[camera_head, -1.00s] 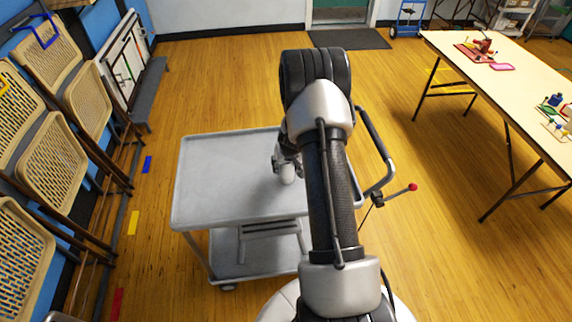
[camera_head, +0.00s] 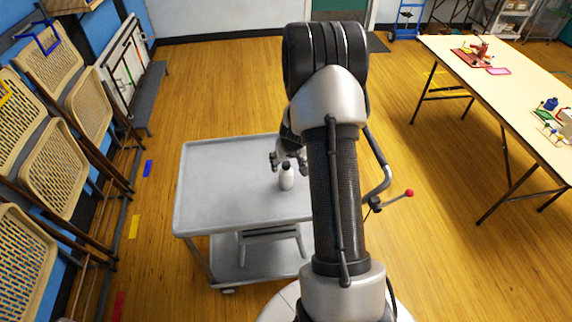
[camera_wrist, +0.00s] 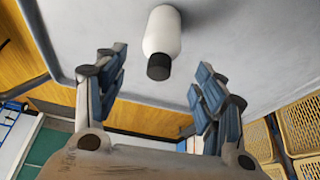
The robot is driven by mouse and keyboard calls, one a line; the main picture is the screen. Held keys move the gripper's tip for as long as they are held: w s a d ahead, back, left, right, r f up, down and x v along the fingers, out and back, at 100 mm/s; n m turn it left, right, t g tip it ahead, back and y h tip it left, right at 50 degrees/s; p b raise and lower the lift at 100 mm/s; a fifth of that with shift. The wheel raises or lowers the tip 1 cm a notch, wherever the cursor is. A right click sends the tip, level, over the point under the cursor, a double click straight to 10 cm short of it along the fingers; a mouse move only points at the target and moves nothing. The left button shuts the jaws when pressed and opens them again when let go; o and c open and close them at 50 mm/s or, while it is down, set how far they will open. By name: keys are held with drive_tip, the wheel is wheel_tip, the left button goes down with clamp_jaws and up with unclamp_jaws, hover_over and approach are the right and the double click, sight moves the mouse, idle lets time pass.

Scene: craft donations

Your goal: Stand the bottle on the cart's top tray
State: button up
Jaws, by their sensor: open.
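My gripper (camera_head: 289,160) is open and empty, just behind and above the bottle. In the wrist view its two blue-padded fingers (camera_wrist: 158,88) are spread wide, with the cap near the gap between their tips. The fingers appear apart from the bottle. My arm hides the right part of the cart.
Folding chairs (camera_head: 55,165) lean along the left wall. A long table (camera_head: 510,95) with craft items stands at the right. The cart has a lower shelf (camera_head: 228,262). The left part of the top tray is bare.

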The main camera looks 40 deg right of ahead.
drive_tip(key=s+a+r+n+t+y, duration=0.1)
drive_tip(key=s+a+r+n, duration=0.15)
drive_tip(key=a+r, duration=0.85)
drive_tip(key=s+a+r+n+y, duration=0.1)
drive_tip(key=s+a+r, duration=0.2)
drive_tip(key=a+r, duration=0.7)
drive_tip(key=s+a+r+n, duration=0.1)
drive_tip(key=s+a+r, duration=0.3)
drive_tip(key=s, duration=0.6)
drive_tip(key=s+a+r+n, duration=0.1)
drive_tip(key=s+a+r, duration=0.4)
drive_tip(key=s, duration=0.4)
drive_tip(key=shift+s+p, duration=0.35)
drive_tip(key=shift+s, duration=0.05)
drive_tip(key=shift+f+b, duration=0.45)
drive_tip(key=shift+b, duration=0.05)
